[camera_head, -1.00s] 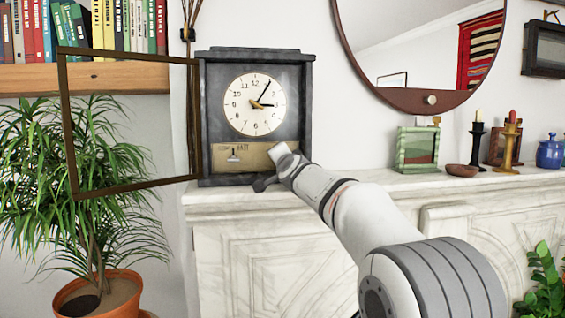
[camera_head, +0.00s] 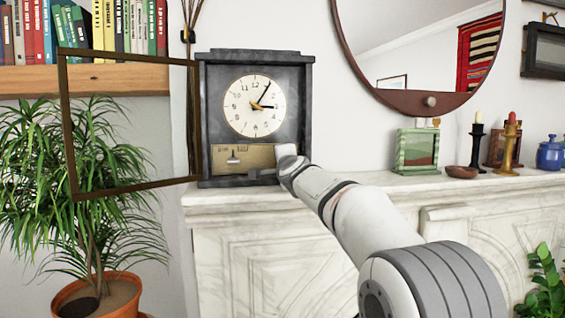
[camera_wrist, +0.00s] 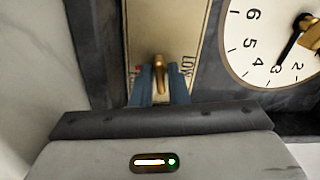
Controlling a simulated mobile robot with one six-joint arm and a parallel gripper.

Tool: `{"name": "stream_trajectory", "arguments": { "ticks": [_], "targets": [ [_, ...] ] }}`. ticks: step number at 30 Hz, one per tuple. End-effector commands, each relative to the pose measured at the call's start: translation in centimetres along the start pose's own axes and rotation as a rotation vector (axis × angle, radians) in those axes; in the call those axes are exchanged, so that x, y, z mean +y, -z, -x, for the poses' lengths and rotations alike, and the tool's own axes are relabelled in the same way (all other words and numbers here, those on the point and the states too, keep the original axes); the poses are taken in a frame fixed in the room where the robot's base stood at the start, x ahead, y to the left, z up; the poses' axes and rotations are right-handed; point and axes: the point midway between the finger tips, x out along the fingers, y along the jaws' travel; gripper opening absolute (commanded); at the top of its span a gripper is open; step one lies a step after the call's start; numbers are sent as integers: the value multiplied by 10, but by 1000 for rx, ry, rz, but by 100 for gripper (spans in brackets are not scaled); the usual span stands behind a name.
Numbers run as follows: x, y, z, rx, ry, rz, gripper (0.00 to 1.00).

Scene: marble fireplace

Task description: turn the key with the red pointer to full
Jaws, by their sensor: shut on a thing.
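The brass key (camera_wrist: 160,72) stands out from the tan panel (camera_wrist: 172,30) in the wrist view. My gripper (camera_wrist: 160,88) is shut on it, with one blue finger on each side. A small red spot shows beside the left finger; I cannot tell whether it is the pointer. Dark lettering shows to the right of the key, partly cut off by the finger. In the head view the same tan panel (camera_head: 225,158) lies below the dial of the dark clock (camera_head: 205,120). My gripper's wrist covers the panel's right end and hides the key there.
The clock's glazed door (camera_head: 125,190) stands open to the left, in front of a potted plant (camera_head: 95,170). The clock rests on a marble mantel (camera_head: 370,188). A green picture frame (camera_head: 402,150), candlesticks and a bowl (camera_head: 461,172) stand to the right.

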Motion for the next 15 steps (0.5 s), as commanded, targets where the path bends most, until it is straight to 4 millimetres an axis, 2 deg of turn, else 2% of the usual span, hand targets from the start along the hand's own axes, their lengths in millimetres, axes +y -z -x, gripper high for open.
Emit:
{"name": "stream_trajectory", "arguments": {
  "ticks": [6,7,12,15],
  "targets": [
    [-1,1,0,2,1,0,0],
    [-1,1,0,2,1,0,15],
    [0,1,0,1,1,1,29],
    [0,0,0,1,1,1,30]
  ]
}}
